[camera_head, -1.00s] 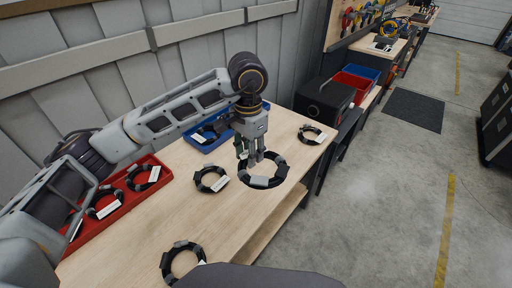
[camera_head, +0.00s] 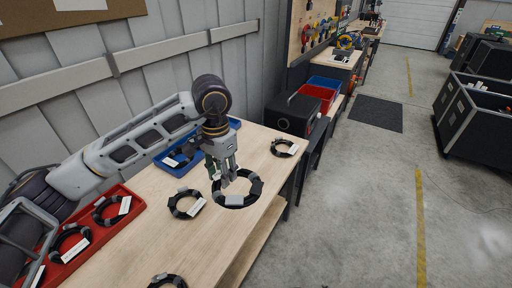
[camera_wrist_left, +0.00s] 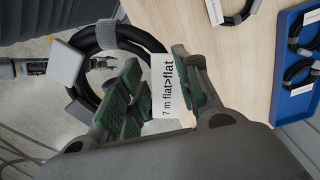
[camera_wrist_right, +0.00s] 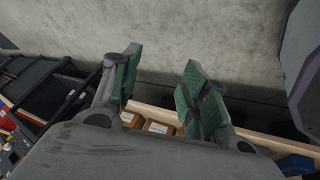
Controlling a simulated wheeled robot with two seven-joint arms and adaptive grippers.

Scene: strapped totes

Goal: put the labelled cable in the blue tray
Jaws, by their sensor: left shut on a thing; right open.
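My left gripper (camera_head: 226,182) is shut on a large black cable coil (camera_head: 256,188) with grey straps, at the right part of the wooden bench. In the left wrist view, a white label reading "7 m flat>flat" (camera_wrist_left: 165,95) shows between the green finger pads (camera_wrist_left: 150,95), with the coil (camera_wrist_left: 85,90) beyond. Whether the coil touches the bench is unclear. The blue tray (camera_head: 172,168) lies behind the gripper, partly hidden by my arm, and holds labelled coils; it also shows in the left wrist view (camera_wrist_left: 281,75). My right gripper (camera_wrist_right: 160,85) is open and empty.
A smaller labelled coil (camera_head: 186,204) lies left of the held one, another (camera_head: 284,148) at the far right, and one (camera_head: 167,281) at the bottom edge. A red tray (camera_head: 134,212) with coils is at left. A black box (camera_head: 292,116) stands beyond the bench end.

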